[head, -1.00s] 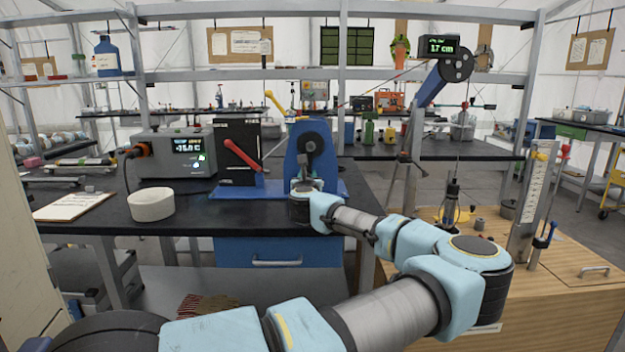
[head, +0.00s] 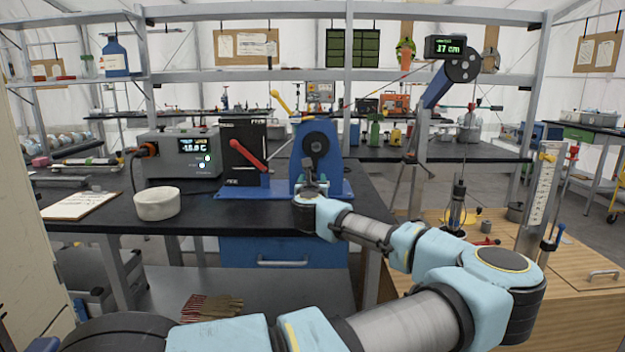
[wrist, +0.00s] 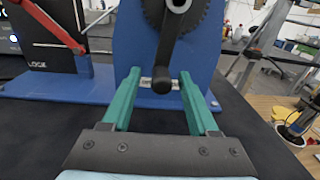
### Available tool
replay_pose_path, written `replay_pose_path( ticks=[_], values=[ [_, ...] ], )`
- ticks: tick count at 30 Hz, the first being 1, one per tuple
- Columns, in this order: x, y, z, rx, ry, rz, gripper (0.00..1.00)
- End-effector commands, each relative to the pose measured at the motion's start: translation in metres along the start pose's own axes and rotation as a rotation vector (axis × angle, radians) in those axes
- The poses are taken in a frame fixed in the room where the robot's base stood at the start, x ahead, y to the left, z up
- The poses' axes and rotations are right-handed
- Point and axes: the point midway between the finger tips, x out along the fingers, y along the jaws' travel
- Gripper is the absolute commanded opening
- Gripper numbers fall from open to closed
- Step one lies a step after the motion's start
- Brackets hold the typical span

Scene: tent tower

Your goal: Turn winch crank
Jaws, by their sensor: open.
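The winch (head: 300,165) stands on the black bench with a blue upright plate and a dark toothed wheel (head: 316,144). In the wrist view its crank (wrist: 172,40) hangs down from the wheel hub and ends in a round black handle (wrist: 161,82). My gripper (wrist: 160,76) is open, with one green finger on each side of the handle. Gaps show between the handle and both fingers. In the head view my gripper (head: 310,178) is in front of the winch, and my wrist partly hides the lower crank.
A black box with a red lever (head: 248,155) stands left of the winch, and a yellow lever (head: 279,101) rises behind. A white bowl (head: 157,204) and display unit (head: 180,155) are further left. A blue boom carries a sign (head: 449,46) reading 17 cm.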

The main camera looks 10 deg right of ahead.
Motion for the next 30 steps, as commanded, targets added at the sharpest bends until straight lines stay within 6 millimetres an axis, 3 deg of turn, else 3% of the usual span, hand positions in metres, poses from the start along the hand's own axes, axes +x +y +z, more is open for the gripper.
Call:
replay_pose_path(
  ticks=[6, 12, 30],
  values=[
    [-0.044, 0.000, -0.002, 0.000, -0.001, 0.001, 0.60],
    [-0.067, 0.000, -0.001, 0.000, -0.001, 0.000, 0.60],
    [-0.071, 0.000, 0.000, -0.001, 0.000, 0.001, 0.60]
  ],
)
